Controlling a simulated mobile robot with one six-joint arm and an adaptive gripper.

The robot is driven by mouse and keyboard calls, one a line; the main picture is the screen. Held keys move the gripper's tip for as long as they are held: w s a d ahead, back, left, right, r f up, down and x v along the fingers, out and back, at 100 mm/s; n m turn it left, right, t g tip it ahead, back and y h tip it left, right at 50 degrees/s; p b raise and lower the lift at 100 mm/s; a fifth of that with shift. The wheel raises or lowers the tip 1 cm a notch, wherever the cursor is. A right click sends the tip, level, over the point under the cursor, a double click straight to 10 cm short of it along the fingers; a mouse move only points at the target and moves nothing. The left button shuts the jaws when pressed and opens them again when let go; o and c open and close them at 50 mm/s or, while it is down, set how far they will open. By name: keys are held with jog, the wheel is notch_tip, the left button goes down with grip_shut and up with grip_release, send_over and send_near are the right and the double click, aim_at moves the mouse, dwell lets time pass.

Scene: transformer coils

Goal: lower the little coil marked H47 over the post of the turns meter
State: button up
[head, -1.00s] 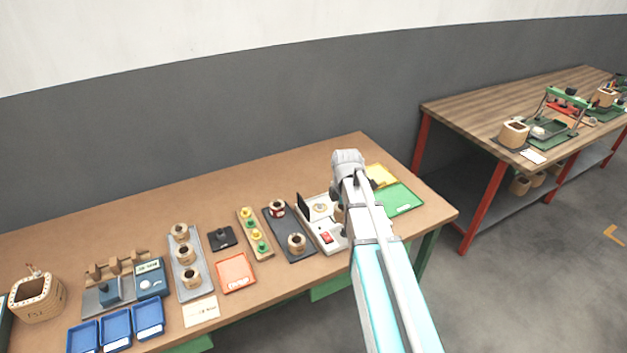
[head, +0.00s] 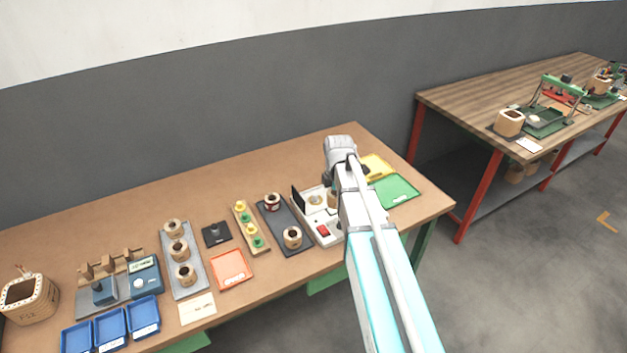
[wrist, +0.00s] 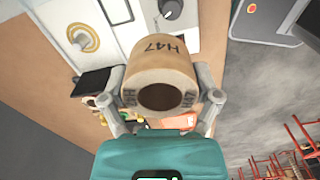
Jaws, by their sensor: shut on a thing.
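My gripper (wrist: 160,97) is shut on the little tan coil marked H47 (wrist: 158,70), one finger on each side of it. In the wrist view the mark is upside down and the coil's open bore faces the camera. The turns meter (wrist: 115,38) is a white box with a dark screen, a knob and a round post seat (wrist: 82,38), which lies up and left of the coil, apart from it. In the head view the meter (head: 308,212) stands left of my gripper, and my arm hides part of its right side and most of the held coil.
Left of the meter is a dark tray (head: 275,226) with two coils, one with red on it. Right of my arm are a green tray (head: 402,188) and a yellow tray (head: 379,163). An orange tray (head: 231,270) and blue trays lie farther left. The table's right edge is close.

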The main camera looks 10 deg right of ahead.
aim_at(315, 195)
jog(key=w+a+f+n+b, duration=0.1)
jog(key=w, duration=0.3)
jog(key=w+a+f+n, duration=0.1)
jog(key=w, duration=0.3)
jog(key=w+a+n+b, duration=0.1)
jog(key=w+a, duration=0.1)
jog(key=w, duration=0.2)
jog(key=shift+w+f+b, duration=0.3)
jog(key=shift+w+f, duration=0.05)
jog(key=shift+f, duration=0.05)
jog(key=shift+f, duration=0.1)
jog(key=shift+f+b, duration=2.1)
jog(key=shift+b, duration=0.1)
jog(key=shift+f+b, duration=1.55)
jog(key=o, duration=1)
jog(key=shift+r, duration=0.1)
jog(key=shift+r, duration=0.1)
jog(key=shift+r+p, duration=3.7)
jog(key=shift+p, duration=0.2)
